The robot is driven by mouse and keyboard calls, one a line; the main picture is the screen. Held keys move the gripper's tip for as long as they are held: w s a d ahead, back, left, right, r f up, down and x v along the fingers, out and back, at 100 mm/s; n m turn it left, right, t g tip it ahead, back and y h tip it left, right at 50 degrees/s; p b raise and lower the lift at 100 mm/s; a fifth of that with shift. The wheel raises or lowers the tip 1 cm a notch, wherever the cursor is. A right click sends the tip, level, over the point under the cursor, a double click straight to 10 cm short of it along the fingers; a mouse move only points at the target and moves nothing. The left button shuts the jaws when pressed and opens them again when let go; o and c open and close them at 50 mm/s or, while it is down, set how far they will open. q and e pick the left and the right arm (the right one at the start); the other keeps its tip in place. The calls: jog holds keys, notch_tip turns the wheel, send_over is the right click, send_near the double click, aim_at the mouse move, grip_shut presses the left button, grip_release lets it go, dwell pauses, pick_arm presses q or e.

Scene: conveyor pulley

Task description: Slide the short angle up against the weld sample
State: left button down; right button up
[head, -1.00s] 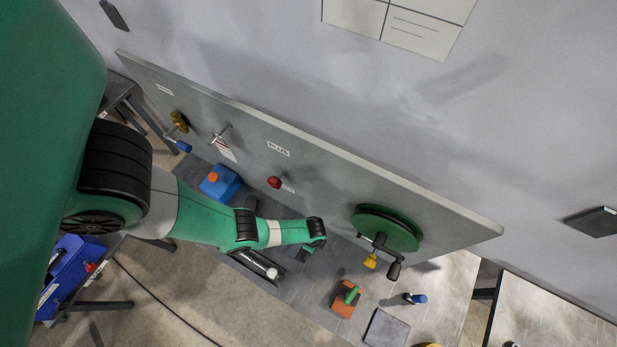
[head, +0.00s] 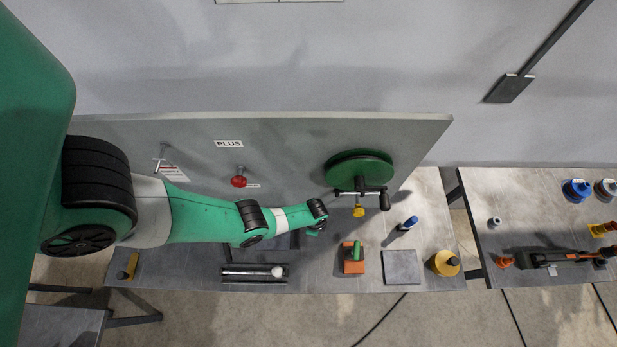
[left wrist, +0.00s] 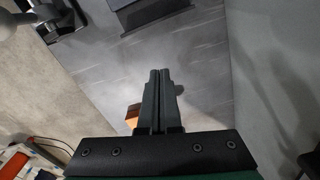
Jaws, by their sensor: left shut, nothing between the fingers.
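In the head view my left arm reaches in from the left over the bench. Its gripper is mostly hidden beneath the wrist. In the left wrist view my left gripper (left wrist: 160,78) is shut and empty, above bare bench top. A dark, flat-sided piece (left wrist: 150,14) lies at the top of that view, apart from the fingertips. In the head view a dark piece (head: 284,241) shows partly behind my arm. I cannot tell for sure which piece is the short angle or the weld sample. My right gripper is not in view.
A dark trough with a pale-tipped bar (head: 254,272) lies at the bench's front edge. An orange block with a green top (head: 353,266), a grey plate (head: 401,267) and a blue-capped item (head: 408,224) stand right. The green pulley wheel (head: 357,170) projects from the upright panel (head: 290,135).

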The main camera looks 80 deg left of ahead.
aim_at(304, 236)
pick_arm(q)
notch_tip(304, 236, down, 10)
jog(key=b, duration=0.8)
jog(key=shift+r+b, duration=0.2)
jog(key=shift+b, duration=0.1)
jog(key=s, duration=0.1)
jog(key=s+a+p, duration=0.1)
jog(key=s+p, duration=0.1)
jog(key=shift+a+r, duration=0.25)
jog(key=shift+r, duration=0.05)
jog(key=shift+s+a+f, duration=0.1)
jog(key=shift+s+a, duration=0.1)
jog(key=shift+s, duration=0.1)
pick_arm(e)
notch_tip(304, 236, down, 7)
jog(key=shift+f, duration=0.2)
